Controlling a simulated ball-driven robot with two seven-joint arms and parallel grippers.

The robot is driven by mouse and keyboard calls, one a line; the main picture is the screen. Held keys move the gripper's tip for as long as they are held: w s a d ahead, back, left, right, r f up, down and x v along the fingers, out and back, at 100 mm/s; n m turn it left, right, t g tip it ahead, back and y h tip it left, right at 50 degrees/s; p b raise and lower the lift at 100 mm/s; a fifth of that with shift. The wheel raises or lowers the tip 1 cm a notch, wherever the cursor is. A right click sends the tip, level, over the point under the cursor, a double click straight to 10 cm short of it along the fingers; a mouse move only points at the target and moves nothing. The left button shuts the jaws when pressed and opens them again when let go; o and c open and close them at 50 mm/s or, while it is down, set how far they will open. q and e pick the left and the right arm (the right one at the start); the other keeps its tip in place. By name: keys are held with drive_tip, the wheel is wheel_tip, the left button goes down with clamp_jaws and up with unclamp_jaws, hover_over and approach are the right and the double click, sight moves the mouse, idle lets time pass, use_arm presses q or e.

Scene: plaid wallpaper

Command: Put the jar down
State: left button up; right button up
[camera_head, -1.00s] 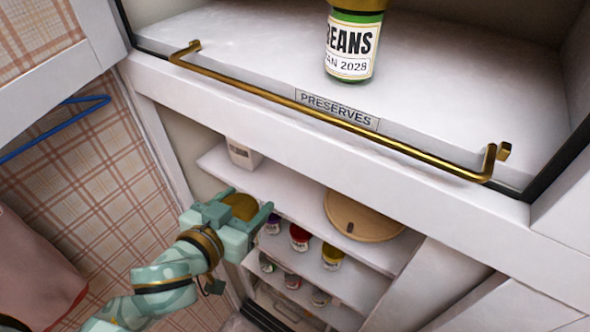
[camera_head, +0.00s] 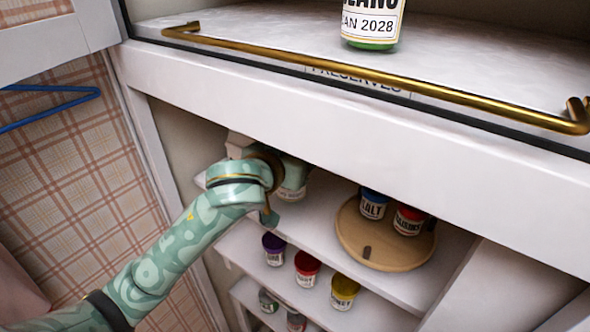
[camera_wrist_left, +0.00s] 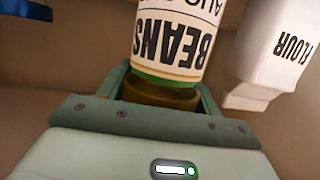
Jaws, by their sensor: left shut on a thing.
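A green glass jar with a gold-brown lid and a white label reading BEANS (camera_wrist_left: 172,45) is in my left gripper (camera_wrist_left: 165,92). The fingers are shut around its lid end. The wrist view is upside down, and the jar is upright like the flour box beside it. In the head view my left gripper (camera_head: 280,185) is inside the cabinet, under the upper shelf edge. Only a bit of the jar's label (camera_head: 291,194) shows there, above the white shelf. Whether its base touches the shelf is hidden. My right gripper is not in view.
A white FLOUR box (camera_wrist_left: 278,45) stands close by. A round wooden turntable (camera_head: 385,252) holds a blue-lidded jar (camera_head: 373,204) and a red-lidded one (camera_head: 408,221). Lower shelves hold several jars. A similar jar (camera_head: 371,27) stands above, behind a brass rail (camera_head: 330,76).

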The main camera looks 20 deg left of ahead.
use_arm(q)
wheel_tip(320, 180, down, 3)
drive_tip(key=shift+f+b, duration=0.15)
drive_tip(key=shift+b, duration=0.4)
drive_tip(key=o, duration=1.2)
drive_tip(key=shift+c, duration=0.2)
drive_tip(key=p+v, duration=0.4)
drive_tip(key=v, duration=0.8)
drive_tip(key=shift+p, duration=0.4)
